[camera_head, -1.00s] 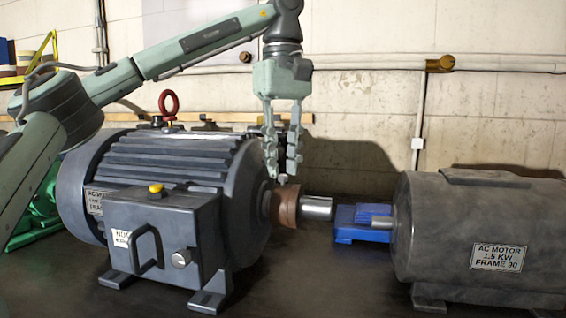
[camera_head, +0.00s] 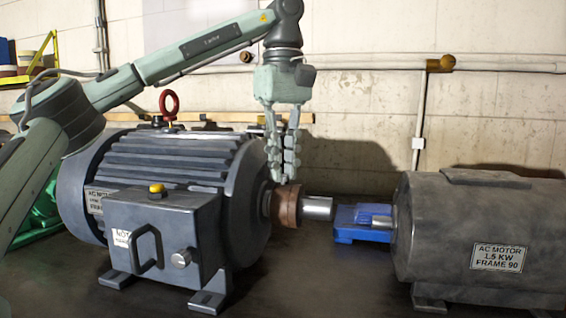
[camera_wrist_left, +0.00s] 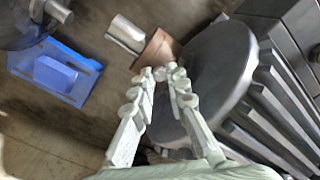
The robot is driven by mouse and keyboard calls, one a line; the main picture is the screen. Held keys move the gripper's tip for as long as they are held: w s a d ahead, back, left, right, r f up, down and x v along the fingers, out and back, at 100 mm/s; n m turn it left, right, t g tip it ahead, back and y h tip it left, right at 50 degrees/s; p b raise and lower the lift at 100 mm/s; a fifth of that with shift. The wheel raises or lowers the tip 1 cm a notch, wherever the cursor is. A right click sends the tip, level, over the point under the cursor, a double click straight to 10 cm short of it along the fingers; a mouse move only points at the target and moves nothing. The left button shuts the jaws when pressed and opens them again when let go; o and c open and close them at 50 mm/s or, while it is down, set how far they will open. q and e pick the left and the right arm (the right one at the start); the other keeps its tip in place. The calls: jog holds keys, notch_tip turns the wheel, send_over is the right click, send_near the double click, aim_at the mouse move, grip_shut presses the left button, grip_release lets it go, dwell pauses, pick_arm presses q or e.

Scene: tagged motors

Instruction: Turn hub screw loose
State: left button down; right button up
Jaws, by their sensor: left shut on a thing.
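The brown hub (camera_head: 288,206) sits around the bright steel shaft (camera_head: 317,208) at the right end of the large dark motor (camera_head: 165,180). My left gripper (camera_head: 284,181) points straight down over the hub, its fingertips at the hub's upper edge. In the left wrist view, its fingertips (camera_wrist_left: 168,72) are close together at the edge of the hub (camera_wrist_left: 158,49). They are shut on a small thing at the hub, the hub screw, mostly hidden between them. My right gripper is in neither view.
A grey motor (camera_head: 480,240) labelled 1.5 KW stands at the right. A pale wall with pipes closes off the back.

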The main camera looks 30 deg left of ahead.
pick_arm(q)
jog(key=n, duration=1.9)
jog(key=shift+s+f, duration=0.1)
jog(key=n, duration=0.5)
jog(key=shift+f, duration=0.1)
jog(key=n, duration=0.5)
jog(key=shift+n, duration=0.4)
jog(key=n, duration=0.4)
jog(key=shift+n, duration=2.1)
